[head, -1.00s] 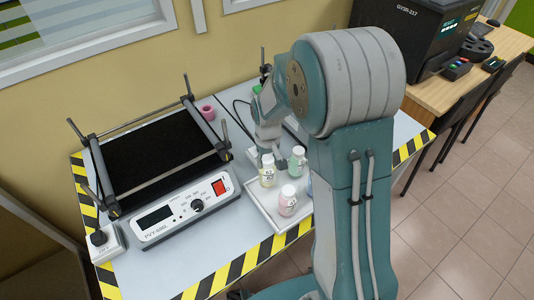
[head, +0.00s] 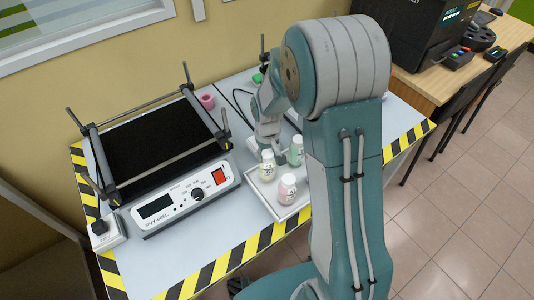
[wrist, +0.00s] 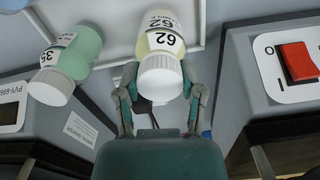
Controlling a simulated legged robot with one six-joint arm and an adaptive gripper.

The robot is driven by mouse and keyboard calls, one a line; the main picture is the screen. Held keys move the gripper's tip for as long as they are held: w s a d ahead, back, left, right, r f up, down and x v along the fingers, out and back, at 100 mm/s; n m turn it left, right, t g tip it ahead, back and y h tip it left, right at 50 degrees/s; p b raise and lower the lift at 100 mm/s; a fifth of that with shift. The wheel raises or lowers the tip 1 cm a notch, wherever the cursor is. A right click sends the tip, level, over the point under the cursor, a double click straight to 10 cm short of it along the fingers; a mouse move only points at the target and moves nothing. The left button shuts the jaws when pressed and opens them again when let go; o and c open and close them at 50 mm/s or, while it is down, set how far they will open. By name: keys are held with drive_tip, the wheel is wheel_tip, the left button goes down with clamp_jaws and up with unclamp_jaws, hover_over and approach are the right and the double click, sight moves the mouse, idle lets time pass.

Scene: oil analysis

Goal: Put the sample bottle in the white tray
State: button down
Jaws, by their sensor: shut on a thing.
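A sample bottle with a white cap and a "62" label (wrist: 162,42) is between the fingers of my gripper (wrist: 161,86) in the wrist view. The fingers are shut on it from both sides. In the head view this pale yellow bottle (head: 267,166) shows at the white tray (head: 264,192), with my gripper (head: 268,146) just behind it. I cannot tell whether its base touches the tray. A green bottle labelled "35" (wrist: 65,58) is beside it, and a pink bottle (head: 287,189) stands in the tray nearer the front.
A control box with a red switch (head: 180,206) and a black-topped shaker platform (head: 150,145) stand left of the tray. A pink ring-shaped object (head: 207,101) lies behind. Striped tape (head: 235,262) marks the table edge.

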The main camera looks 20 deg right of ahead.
drive_tip(key=shift+f, duration=0.3)
drive_tip(key=shift+c, duration=0.6)
unclamp_jaws()
wheel_tip(320, 180, up, 12)
drive_tip(key=s+r+m+t, duration=0.1)
drive_tip(key=s+r+t, duration=0.1)
drive_tip(key=s+r, duration=0.5)
drive_tip(key=s+r+t, duration=0.3)
drive_tip(key=s+r, duration=0.4)
drive_tip(key=s, duration=0.7)
drive_tip(key=shift+m+t, duration=0.3)
drive_tip(key=shift+m, duration=0.1)
